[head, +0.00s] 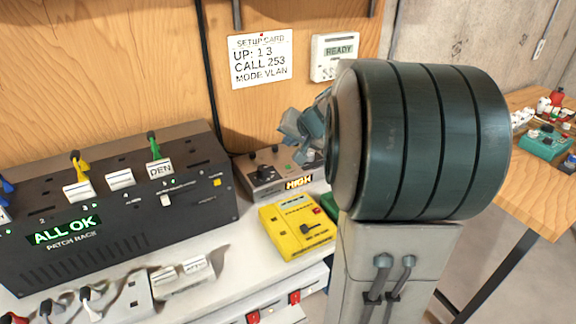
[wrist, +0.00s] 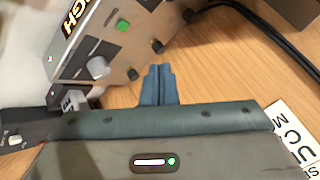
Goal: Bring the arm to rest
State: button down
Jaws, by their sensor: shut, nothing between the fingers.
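My gripper (head: 300,132) is held up in front of the wooden back panel, left of the thick dark-green end of my arm. In the wrist view the two blue fingers of my gripper (wrist: 158,74) are together, with nothing between them. My arm hides part of the bench behind it. The gripper appears close to a grey box (head: 262,185) with knobs and a "HIGH" display. That box (wrist: 112,50) also shows beyond the fingers in the wrist view. Whether the fingers touch anything cannot be told.
A black patch rack (head: 110,225) reading "ALL OK" stands on the left of the bench. A yellow device (head: 298,228) lies in front of the grey box. A setup card (head: 260,60) and a "READY" unit (head: 338,57) hang on the panel. A wooden table (head: 535,195) stands right.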

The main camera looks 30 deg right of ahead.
dwell(0.4)
jog(key=s+a+n+g, duration=0.1)
jog(key=s+a, duration=0.1)
jog(key=a, duration=0.1)
jog(key=s+a+f+n+g, duration=0.1)
jog(key=s+a, duration=0.2)
jog(key=a, duration=0.1)
jog(key=s+a+n+y, duration=0.1)
jog(key=s+a, duration=0.2)
jog(key=a, duration=0.1)
jog(key=shift+s+a+f+g, duration=0.2)
jog(key=shift+s+g, duration=0.05)
jog(key=shift+g, duration=0.15)
jog(key=s+a+f+n+g, duration=0.1)
jog(key=s, duration=0.4)
jog(key=s+a+f+n+g+h, duration=0.1)
jog(key=s+a+f, duration=0.1)
jog(key=s, duration=0.3)
jog(key=s+a+f+n+g+h, duration=0.1)
jog(key=s+n, duration=0.1)
jog(key=s, duration=0.3)
jog(key=shift+s+a+f, duration=0.2)
jog(key=shift+s+a, duration=0.05)
jog(key=shift+s, duration=0.05)
jog(key=shift+g, duration=0.3)
jog(key=shift+s, duration=0.1)
